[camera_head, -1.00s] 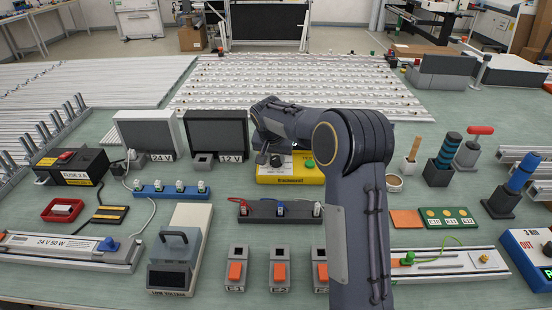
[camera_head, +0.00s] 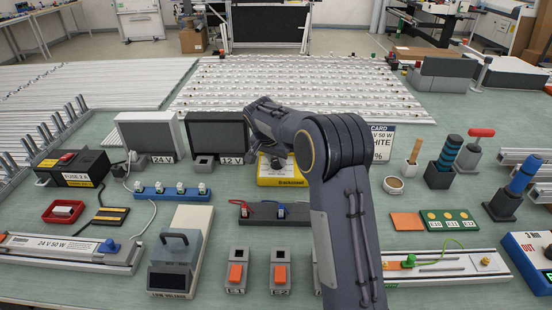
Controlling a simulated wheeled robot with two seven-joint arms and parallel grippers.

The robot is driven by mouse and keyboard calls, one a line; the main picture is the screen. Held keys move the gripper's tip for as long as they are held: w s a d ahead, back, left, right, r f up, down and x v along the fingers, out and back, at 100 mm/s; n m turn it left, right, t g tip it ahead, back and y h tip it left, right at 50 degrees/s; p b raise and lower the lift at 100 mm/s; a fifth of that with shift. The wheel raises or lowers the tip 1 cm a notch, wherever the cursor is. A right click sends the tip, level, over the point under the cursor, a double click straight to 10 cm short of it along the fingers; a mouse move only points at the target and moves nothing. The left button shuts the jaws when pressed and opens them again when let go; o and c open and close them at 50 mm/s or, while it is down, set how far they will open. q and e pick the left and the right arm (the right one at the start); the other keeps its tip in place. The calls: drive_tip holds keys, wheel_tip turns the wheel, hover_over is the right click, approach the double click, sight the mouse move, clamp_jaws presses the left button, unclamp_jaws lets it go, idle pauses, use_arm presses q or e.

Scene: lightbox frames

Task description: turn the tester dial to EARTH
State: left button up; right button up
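The yellow tester box (camera_head: 268,180) stands in the middle of the bench, in front of the 12 V screen. My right arm hides its right part. A small dark round shape at its top, perhaps the dial, shows beside the arm; its pointer and any EARTH mark cannot be read. My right gripper (camera_head: 272,151) points down at the back of the box, mostly behind my own forearm. Its fingers are too small and covered to show their opening or whether they touch the dial. My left gripper is not in view.
A 12 V screen (camera_head: 217,133) and a 24 V screen (camera_head: 150,135) stand at the left of the arm. A black socket strip (camera_head: 262,222) lies in front of the box. A white card (camera_head: 383,140) stands right of the arm. Orange-switched blocks (camera_head: 236,272) are nearer.

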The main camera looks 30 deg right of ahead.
sight(272, 173)
drive_tip(key=o, duration=0.4)
drive_tip(key=shift+o, duration=0.2)
drive_tip(key=v, duration=0.7)
drive_tip(key=shift+r, duration=0.4)
drive_tip(key=shift+s, duration=0.15)
